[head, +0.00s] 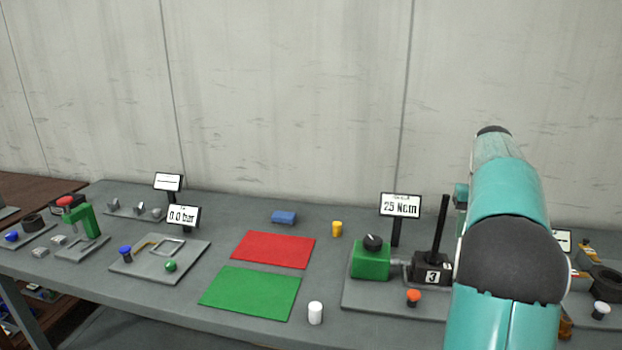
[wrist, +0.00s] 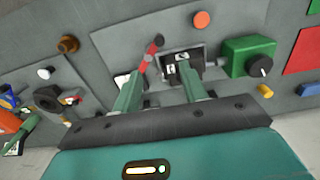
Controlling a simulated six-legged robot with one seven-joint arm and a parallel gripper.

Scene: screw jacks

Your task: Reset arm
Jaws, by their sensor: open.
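My gripper (wrist: 158,92) shows in the wrist view with its two green fingers apart and nothing between them. Beyond the fingertips is a black block marked 3 (head: 432,272) with an upright dark lever (head: 440,228). A green box with a black knob (head: 371,259) stands beside it; it also shows in the wrist view (wrist: 246,56). In the head view my teal arm rises at the right and hides part of the bench; my gripper is not visible there.
A display reading 25 Ncm (head: 400,205) stands behind the green box. A red mat (head: 273,250), a green mat (head: 250,292), a white cylinder (head: 315,313), a yellow cylinder (head: 337,229) and a blue block (head: 284,217) lie mid-bench. A plain wall (head: 290,100) is behind.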

